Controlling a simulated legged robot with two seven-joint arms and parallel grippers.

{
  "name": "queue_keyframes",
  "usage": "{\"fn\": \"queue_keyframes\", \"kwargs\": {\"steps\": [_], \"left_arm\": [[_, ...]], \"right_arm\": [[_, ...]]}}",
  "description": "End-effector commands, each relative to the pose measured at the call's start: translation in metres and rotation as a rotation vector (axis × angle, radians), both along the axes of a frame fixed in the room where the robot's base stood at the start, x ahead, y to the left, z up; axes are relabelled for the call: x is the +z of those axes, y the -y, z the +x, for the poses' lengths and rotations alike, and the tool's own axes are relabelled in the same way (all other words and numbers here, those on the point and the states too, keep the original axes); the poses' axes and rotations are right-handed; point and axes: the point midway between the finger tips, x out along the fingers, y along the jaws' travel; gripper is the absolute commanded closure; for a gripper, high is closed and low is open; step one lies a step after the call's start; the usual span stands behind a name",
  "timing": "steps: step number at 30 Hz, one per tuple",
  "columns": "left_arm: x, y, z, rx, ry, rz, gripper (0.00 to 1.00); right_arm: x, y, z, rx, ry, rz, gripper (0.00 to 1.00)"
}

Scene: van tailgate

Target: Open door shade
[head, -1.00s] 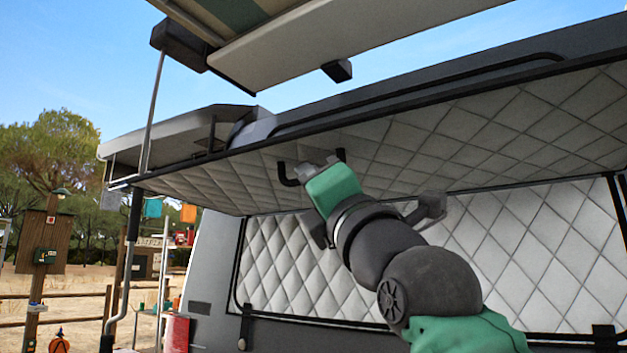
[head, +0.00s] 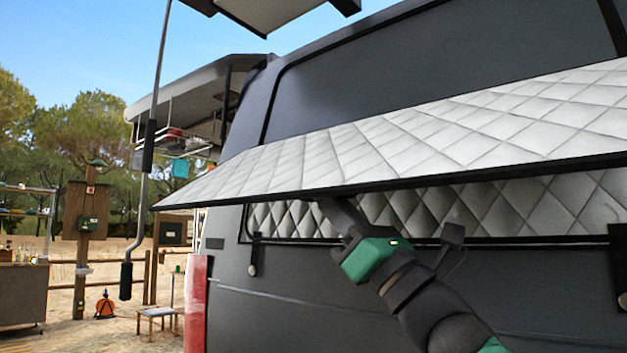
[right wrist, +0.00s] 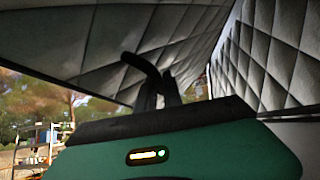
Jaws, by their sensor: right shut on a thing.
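The door shade (head: 420,135) is a pale quilted panel with a dark edge. In the head view it juts out from the dark van side, its quilted upper face showing, above a quilted window (head: 590,205). My right arm reaches up from the lower right to the shade's underside, and the shade hides the fingertips there. In the right wrist view my right gripper (right wrist: 162,90) is shut on a black handle (right wrist: 140,64) below the shade's quilted underside (right wrist: 90,40). My left gripper is in neither view.
The van's dark body (head: 300,300) stands close behind the arm. A grey pole (head: 143,200) stands left of the shade's corner. Above left is an awning-like panel (head: 190,95). A small table (head: 158,313) and an orange object (head: 105,305) are on open sandy ground at left.

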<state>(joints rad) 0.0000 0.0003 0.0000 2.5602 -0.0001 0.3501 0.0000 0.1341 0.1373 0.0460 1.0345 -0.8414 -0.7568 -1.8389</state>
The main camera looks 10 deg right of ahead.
Motion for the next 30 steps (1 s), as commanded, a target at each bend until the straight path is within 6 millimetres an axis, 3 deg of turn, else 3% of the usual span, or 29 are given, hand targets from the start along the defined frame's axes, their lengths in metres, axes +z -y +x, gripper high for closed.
{"fn": "queue_keyframes", "kwargs": {"steps": [1, 9, 17, 30], "left_arm": [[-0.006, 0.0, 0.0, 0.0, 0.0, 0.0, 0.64], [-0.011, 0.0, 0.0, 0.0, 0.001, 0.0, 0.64], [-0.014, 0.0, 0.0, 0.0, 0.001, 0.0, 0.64], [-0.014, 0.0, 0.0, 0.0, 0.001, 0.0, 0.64]], "right_arm": [[-0.012, 0.009, 0.009, -0.009, 0.015, -0.024, 1.0], [-0.035, 0.032, 0.028, -0.007, 0.09, -0.109, 1.0], [-0.043, 0.044, 0.036, -0.006, 0.092, -0.109, 1.0], [-0.043, 0.045, 0.037, -0.006, 0.094, -0.107, 1.0]]}}
